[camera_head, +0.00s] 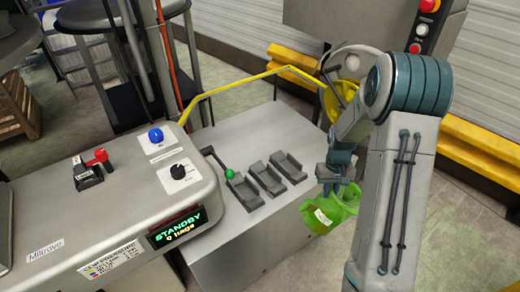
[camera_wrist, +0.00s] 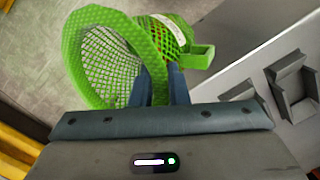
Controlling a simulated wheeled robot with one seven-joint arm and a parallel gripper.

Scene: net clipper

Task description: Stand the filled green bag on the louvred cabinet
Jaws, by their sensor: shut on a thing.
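The green net bag (camera_head: 330,212) hangs below my gripper (camera_head: 338,182), beside the right edge of the grey box. A pale label or patch shows on it. In the wrist view the bag (camera_wrist: 100,65) has a thick green loop and open mesh, with a fuller part behind. I cannot tell which surface is the louvred cabinet, as no louvres show clearly.
The grey box (camera_head: 262,233) carries several dark holders (camera_head: 266,178) and a green-knobbed lever (camera_head: 229,174). The machine's display (camera_head: 176,227) reads STANDBY. A yellow bent rail (camera_head: 240,82) crosses behind.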

